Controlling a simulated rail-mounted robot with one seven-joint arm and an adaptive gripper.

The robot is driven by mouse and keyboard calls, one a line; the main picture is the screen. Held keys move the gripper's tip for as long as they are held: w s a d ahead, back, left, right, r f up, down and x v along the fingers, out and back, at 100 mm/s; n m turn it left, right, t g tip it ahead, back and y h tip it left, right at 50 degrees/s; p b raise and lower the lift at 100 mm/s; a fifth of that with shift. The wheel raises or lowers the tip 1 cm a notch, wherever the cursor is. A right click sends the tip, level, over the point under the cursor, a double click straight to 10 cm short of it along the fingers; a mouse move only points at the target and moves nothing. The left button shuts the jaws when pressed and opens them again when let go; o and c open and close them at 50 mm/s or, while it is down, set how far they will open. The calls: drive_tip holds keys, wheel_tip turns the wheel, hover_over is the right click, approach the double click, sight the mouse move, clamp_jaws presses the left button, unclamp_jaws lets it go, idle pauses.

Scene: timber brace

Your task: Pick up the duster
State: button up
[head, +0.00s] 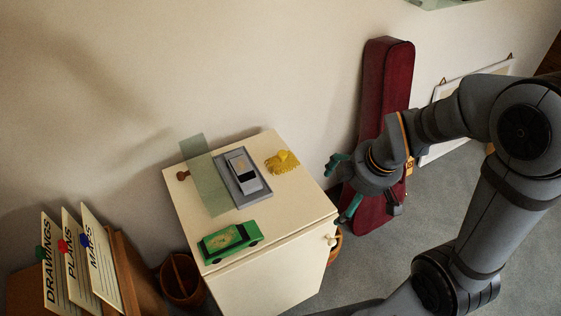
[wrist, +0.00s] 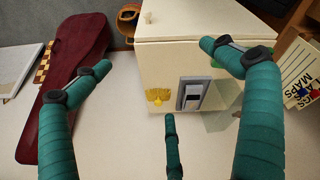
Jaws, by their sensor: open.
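The duster looks like a small yellow fluffy piece (head: 283,162) lying on the back right part of the cream cabinet top (head: 285,215). It also shows in the wrist view (wrist: 158,96), between my spread fingers and beside a grey tray. My gripper (head: 340,187) has teal fingers and is open and empty. In the head view it is to the right of the cabinet, apart from the duster. In the wrist view (wrist: 156,70) the fingers frame the duster without visibly touching it.
A grey tray with a device (head: 243,175) sits close left of the duster, beside a translucent green panel (head: 205,175). A green toy car (head: 230,241) is at the front. A dark red case (head: 385,110) leans against the wall. Labelled boards (head: 82,255) stand at left.

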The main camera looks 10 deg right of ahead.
drive_tip(key=shift+c, duration=0.6)
drive_tip(key=c, duration=1.1)
